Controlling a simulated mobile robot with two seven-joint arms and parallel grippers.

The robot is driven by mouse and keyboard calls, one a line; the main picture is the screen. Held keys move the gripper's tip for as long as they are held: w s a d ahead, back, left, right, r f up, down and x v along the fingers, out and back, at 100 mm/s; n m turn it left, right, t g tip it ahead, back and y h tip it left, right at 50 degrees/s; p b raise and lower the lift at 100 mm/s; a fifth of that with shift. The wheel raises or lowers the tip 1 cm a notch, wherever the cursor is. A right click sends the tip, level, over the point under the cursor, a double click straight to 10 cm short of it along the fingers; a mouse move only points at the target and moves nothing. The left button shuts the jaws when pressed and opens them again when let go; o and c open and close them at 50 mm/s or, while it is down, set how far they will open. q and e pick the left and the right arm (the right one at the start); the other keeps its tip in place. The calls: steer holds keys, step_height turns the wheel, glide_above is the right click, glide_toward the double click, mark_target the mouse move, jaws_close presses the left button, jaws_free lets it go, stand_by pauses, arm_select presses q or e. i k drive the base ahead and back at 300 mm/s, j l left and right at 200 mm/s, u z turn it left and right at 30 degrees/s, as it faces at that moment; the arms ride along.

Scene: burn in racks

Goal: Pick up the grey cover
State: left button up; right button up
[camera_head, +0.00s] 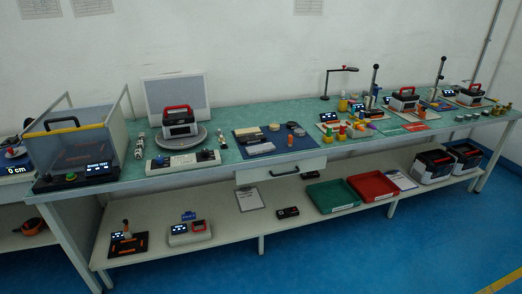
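Several grey things are in view, and I cannot tell for certain which is the grey cover. Flat light-grey pieces (260,149) lie on a dark blue mat (282,149) near the middle of the bench. A large pale grey panel (158,90) stands upright at the back, behind a black device with a red handle (179,121). A see-through grey enclosure (119,137) with a black handle and a yellow bar stands at the left end. Neither of my grippers is in view.
The long green-topped bench (222,171) runs along the wall, crowded with devices and small parts. On the lower shelf (265,227) are a green tray (333,208), a red tray (373,198), a clipboard (249,199) and black cases. The blue floor (380,255) in front is clear.

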mark_target(262, 148)
steer(key=i+l+u, duration=0.15)
steer(key=i, duration=0.4)
steer(key=i+l+u, duration=0.1)
steer(key=i, duration=0.45)
